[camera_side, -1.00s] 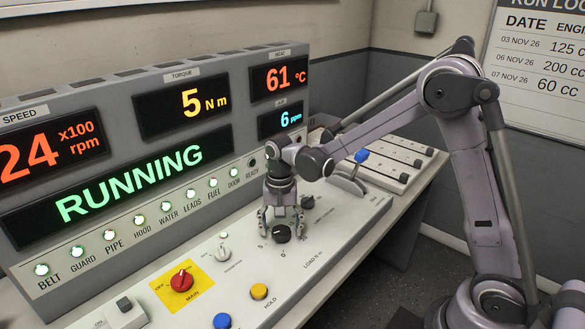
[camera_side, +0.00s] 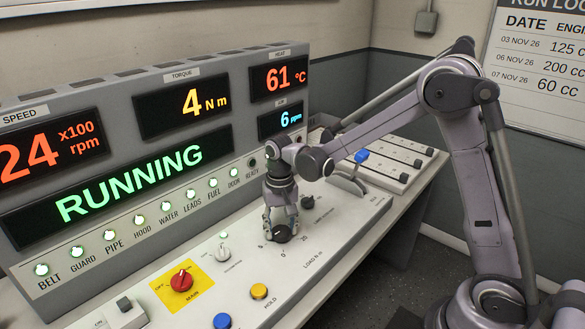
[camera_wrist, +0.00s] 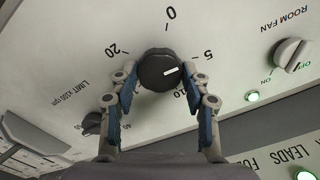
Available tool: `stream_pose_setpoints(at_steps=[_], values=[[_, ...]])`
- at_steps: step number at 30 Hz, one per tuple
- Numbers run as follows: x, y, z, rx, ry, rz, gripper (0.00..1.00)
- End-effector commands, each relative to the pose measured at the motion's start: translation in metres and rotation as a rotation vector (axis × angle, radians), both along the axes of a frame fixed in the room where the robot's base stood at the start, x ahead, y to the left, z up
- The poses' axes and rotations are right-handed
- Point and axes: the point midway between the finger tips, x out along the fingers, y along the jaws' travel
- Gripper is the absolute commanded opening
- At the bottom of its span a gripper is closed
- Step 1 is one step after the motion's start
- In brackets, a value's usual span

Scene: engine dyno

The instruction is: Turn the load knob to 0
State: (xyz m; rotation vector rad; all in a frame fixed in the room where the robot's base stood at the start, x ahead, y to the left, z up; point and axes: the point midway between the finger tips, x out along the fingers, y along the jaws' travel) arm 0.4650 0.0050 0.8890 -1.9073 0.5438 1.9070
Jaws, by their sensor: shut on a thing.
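The load knob (camera_wrist: 158,66) is black with a white pointer line, on the pale panel. In the wrist view its pointer faces right, roughly toward the 5 mark; the 0 mark is at the top. My gripper (camera_wrist: 158,82) is shut on the knob, one blue-padded finger on each side. In the side view my gripper (camera_side: 282,228) points down over the load knob (camera_side: 282,236), which the fingers partly hide. The torque display (camera_side: 190,103) reads 4 N m.
A red main switch (camera_side: 181,280) on a yellow plate, a yellow hold button (camera_side: 259,291) and a blue button (camera_side: 222,320) are nearer the front. The dark limit knob (camera_wrist: 93,122) and white room fan knob (camera_wrist: 292,53) flank the load knob. The display reads RUNNING.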

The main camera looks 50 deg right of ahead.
Motion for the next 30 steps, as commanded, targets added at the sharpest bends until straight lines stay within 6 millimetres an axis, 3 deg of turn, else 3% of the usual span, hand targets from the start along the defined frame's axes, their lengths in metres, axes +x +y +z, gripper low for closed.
stream_pose_setpoints(at_steps=[18, 30], values=[[-0.0001, -0.0001, -0.0004, 0.0, 0.0, 0.582, 0.16], [-0.0001, 0.0, -0.0004, 0.0, 0.0, 0.862, 0.16]])
